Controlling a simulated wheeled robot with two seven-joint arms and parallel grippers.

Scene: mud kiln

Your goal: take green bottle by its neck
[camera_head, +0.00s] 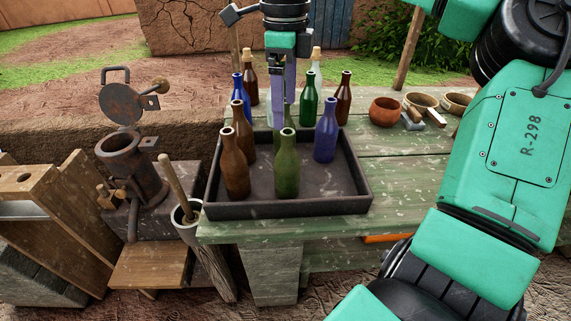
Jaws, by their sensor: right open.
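An olive-green bottle (287,170) stands upright at the front of the dark tray (345,204). A second, darker green bottle (309,101) stands behind, near the tray's far edge. My right gripper (283,108) hangs down at the top centre, its long fingers pointing down among the bottles, left of the darker green bottle. Its fingertips appear just above and behind the front green bottle's neck; their exact depth is unclear. It is open, with nothing visibly held. The fingers partly hide what stands behind them. My left gripper is not in view.
Brown bottles (235,170) and a blue bottle (326,130) stand close by in the tray. Several more bottles crowd behind. Bowls (385,111) sit on the right of the green table (408,172). The tray's front right is clear.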

